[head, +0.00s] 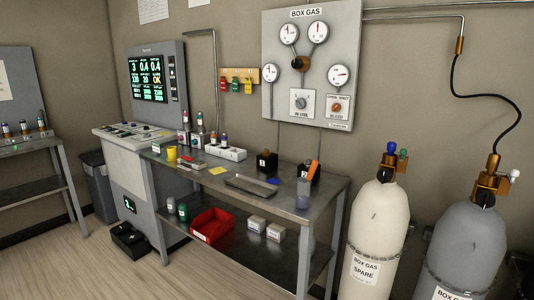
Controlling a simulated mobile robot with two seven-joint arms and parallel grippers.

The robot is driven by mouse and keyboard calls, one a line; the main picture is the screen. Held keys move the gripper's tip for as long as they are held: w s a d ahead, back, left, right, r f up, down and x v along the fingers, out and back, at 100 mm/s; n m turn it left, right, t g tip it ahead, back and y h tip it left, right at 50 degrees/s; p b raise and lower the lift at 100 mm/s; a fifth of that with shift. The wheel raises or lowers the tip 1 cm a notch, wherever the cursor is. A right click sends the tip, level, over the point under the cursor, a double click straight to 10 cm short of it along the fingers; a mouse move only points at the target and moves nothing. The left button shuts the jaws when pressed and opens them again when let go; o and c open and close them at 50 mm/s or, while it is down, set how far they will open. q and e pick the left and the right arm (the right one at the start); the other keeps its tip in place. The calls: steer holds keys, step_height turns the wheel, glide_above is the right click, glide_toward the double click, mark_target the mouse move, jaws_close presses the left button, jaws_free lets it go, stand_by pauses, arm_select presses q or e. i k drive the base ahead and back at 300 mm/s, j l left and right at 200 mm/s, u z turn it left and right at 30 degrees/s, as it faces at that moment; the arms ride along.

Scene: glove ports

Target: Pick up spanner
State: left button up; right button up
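I cannot make out a spanner for certain in the head view. A metal bench (318,205) stands in the middle against the wall. A shallow dark tray (251,187) lies on its top, and I cannot tell whether a tool lies in it. An orange upright item (314,171) stands by a greyish cup (303,194) near the bench's right end; what it is I cannot tell. Neither of my grippers is in view.
A cream gas cylinder (378,225) and a grey one (467,240) stand right of the bench. A red bin (211,224) sits on the lower shelf. A control console (130,150) stands left. Open floor (70,265) lies front left.

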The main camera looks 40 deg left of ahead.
mark_target(189, 159)
steer(key=u, duration=1.65)
